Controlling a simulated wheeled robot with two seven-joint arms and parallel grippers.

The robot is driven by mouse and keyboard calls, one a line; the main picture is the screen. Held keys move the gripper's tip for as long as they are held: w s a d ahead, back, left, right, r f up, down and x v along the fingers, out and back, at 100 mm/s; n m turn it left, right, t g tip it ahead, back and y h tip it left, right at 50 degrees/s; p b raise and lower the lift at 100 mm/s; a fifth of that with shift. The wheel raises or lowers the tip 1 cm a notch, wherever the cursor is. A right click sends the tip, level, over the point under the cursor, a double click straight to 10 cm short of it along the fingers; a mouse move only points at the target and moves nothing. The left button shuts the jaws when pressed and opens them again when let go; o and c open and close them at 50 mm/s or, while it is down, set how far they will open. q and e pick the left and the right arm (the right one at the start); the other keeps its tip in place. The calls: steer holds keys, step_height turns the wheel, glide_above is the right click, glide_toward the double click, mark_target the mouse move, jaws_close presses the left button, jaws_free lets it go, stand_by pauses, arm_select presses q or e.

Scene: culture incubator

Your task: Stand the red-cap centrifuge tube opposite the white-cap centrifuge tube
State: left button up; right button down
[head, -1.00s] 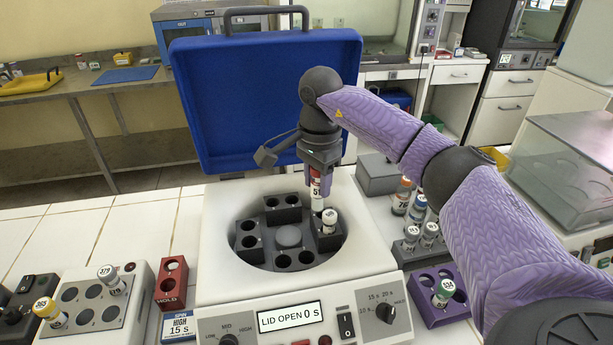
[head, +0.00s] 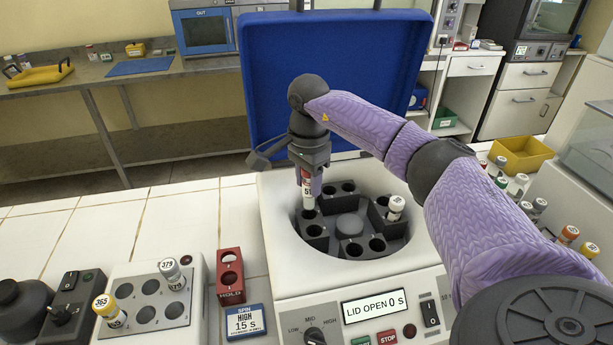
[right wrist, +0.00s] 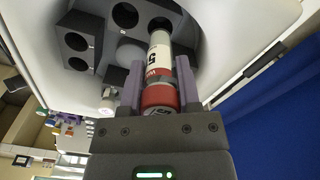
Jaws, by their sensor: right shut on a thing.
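My right gripper (head: 308,172) is shut on the red-cap centrifuge tube (head: 308,196), which hangs upright, cap up, over the left bucket (head: 313,243) of the centrifuge rotor. In the right wrist view the red cap (right wrist: 158,97) sits between the fingers, and the tube's lower end is at a bucket hole. I cannot tell whether the tip is inside it. The white-cap centrifuge tube (head: 395,208) stands in the right bucket, across the rotor hub (head: 349,225). It also shows in the right wrist view (right wrist: 107,101). My left gripper is not in view.
The centrifuge's blue lid (head: 340,75) stands open behind the bowl. A red HOLD rack (head: 230,278) and a grey rack (head: 150,306) with two tubes stand to the left. More tubes stand at the right, behind my right arm.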

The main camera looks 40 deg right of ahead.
mark_target(308, 194)
steer(key=shift+f, duration=0.6)
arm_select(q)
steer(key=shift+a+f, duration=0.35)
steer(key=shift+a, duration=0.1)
arm_select(e)
steer(key=shift+r, duration=0.15)
steer(key=shift+f, duration=0.25)
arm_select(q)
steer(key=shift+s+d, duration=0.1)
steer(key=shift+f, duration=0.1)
arm_select(e)
steer(key=shift+f, duration=0.1)
arm_select(q)
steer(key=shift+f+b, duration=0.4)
steer(key=shift+b, duration=0.1)
arm_select(e)
steer(key=shift+f, duration=0.85)
